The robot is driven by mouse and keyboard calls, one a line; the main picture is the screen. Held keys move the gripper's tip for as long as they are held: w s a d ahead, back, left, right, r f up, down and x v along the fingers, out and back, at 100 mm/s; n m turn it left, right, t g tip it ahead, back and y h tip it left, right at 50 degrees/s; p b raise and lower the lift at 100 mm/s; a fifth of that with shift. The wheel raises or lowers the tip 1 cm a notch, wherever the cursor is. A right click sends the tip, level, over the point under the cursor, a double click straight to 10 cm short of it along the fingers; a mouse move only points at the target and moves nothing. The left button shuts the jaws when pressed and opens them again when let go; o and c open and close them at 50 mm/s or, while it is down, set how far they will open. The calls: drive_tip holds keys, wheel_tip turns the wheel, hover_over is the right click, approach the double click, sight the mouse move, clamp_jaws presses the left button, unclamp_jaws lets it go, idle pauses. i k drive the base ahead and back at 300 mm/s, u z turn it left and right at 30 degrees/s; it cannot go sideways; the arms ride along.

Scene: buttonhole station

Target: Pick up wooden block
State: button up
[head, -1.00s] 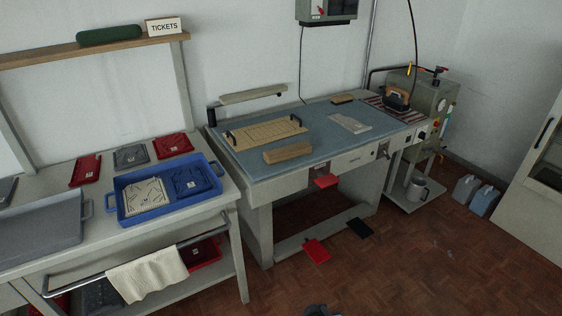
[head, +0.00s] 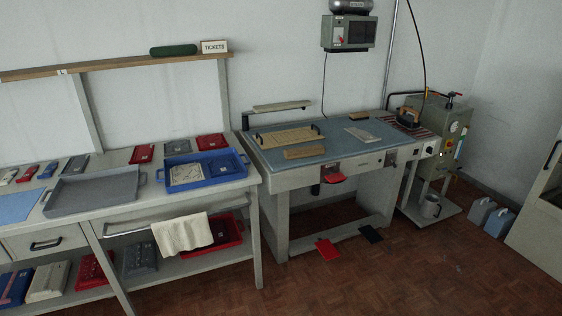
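A light wooden block (head: 305,152) lies flat near the front edge of the blue-topped pressing table (head: 345,148). It is in front of a tan board (head: 286,138) with dark handles, and it looks apart from the board. A smaller brown block-like piece (head: 359,116) lies at the back of the same table. It is too small to tell whether it is wood. My gripper is not in view, so its state and what it holds are hidden.
On the left, a bench holds a grey tray (head: 93,193) and a blue tray (head: 205,172). Red and black pedals (head: 327,249) sit below the table. The wooden floor in front is clear.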

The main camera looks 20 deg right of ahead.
sight(308, 151)
drive_tip(key=z, duration=0.1)
drive_tip(key=k, duration=0.25)
drive_tip(key=u, duration=0.75)
drive_tip(key=i, duration=1.25)
drive_tip(key=z, duration=0.2)
